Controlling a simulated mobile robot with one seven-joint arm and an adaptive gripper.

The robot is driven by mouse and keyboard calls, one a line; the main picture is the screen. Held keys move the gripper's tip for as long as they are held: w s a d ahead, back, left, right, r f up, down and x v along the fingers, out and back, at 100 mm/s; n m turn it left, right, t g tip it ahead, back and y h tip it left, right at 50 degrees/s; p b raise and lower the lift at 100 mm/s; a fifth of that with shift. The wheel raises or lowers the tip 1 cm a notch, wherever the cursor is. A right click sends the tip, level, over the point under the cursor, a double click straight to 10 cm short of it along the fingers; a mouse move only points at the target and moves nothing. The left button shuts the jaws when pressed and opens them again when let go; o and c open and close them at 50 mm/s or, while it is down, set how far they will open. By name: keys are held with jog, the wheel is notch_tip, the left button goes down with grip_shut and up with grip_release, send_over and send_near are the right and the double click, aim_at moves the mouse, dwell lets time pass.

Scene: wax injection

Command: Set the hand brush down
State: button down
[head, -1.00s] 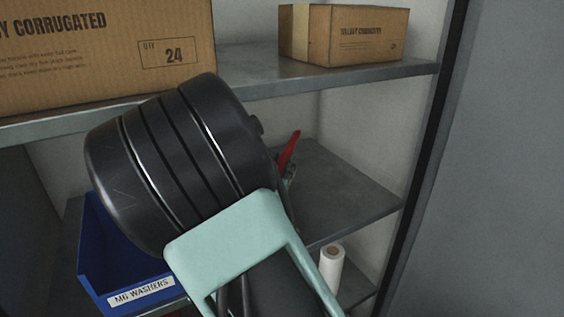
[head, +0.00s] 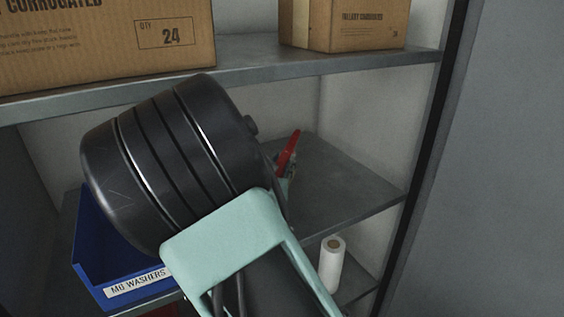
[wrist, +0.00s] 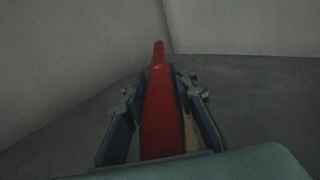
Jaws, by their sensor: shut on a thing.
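The red hand brush (head: 289,150) shows as a small red piece past my dark arm, over the middle shelf (head: 340,185) in the head view. In the wrist view the red brush (wrist: 160,115) runs lengthwise between the two fingers of my gripper (wrist: 160,92), which is shut on it. Its far end points toward the corner where the pale walls meet the grey surface. My arm hides most of my gripper in the head view. The bristles are not visible, and I cannot tell whether the brush touches the shelf.
A blue bin labelled M6 WASHERS (head: 90,250) stands at the lower left. A white roll (head: 332,265) stands on a lower shelf. Cardboard boxes (head: 110,45) (head: 350,25) sit on the upper shelf (head: 300,62). The right part of the middle shelf is bare.

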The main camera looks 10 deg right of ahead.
jog(key=shift+f+b, duration=0.35)
jog(key=shift+f, duration=0.05)
jog(key=shift+s+f, duration=0.15)
jog(key=shift+f, duration=0.3)
jog(key=c, duration=1.5)
grip_release()
jog(key=shift+a, duration=0.1)
